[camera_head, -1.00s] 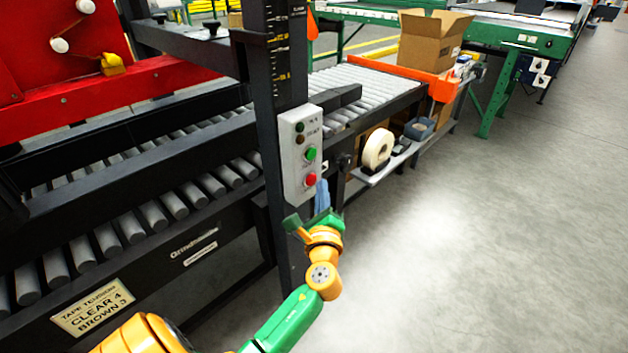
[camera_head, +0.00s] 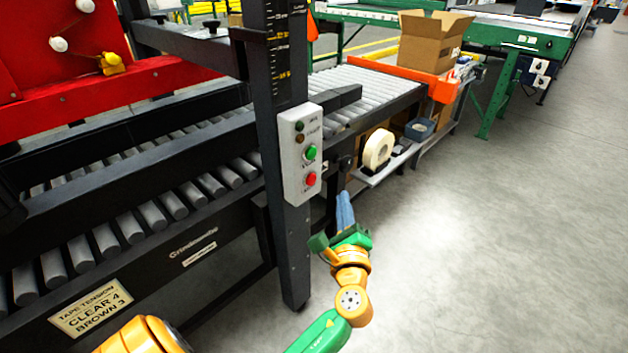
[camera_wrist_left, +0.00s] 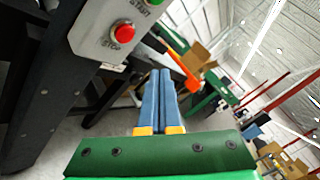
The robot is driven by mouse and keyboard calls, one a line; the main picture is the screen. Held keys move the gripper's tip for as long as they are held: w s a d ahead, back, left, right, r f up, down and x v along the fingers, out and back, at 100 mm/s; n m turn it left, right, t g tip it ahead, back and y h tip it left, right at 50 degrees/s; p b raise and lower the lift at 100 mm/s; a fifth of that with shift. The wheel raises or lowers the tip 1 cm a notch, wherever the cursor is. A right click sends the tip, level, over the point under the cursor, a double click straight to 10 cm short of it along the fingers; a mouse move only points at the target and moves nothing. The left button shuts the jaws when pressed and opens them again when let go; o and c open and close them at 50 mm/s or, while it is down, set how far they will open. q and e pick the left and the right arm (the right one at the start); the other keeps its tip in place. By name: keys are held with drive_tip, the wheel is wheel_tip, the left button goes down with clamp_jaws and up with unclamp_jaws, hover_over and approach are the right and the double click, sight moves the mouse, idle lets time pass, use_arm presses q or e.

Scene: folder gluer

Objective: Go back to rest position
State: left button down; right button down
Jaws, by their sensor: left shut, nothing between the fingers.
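My left gripper (camera_head: 344,208) is in the head view, low and right of the control box, with its blue fingers pointing up and away. The fingers lie together and hold nothing. In the left wrist view the two blue fingers (camera_wrist_left: 160,98) are side by side. The grey control box (camera_head: 301,155) with a green button (camera_head: 310,152) and a red button (camera_head: 311,178) is on the black post, apart from the gripper. The red stop button (camera_wrist_left: 122,31) also shows in the left wrist view. My right gripper is not in view.
A black roller conveyor (camera_head: 150,255) runs along the left. A tape roll (camera_head: 378,150) sits on a low shelf beyond the gripper. An open cardboard box (camera_head: 428,42) stands farther back. The concrete floor (camera_head: 500,230) on the right is clear.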

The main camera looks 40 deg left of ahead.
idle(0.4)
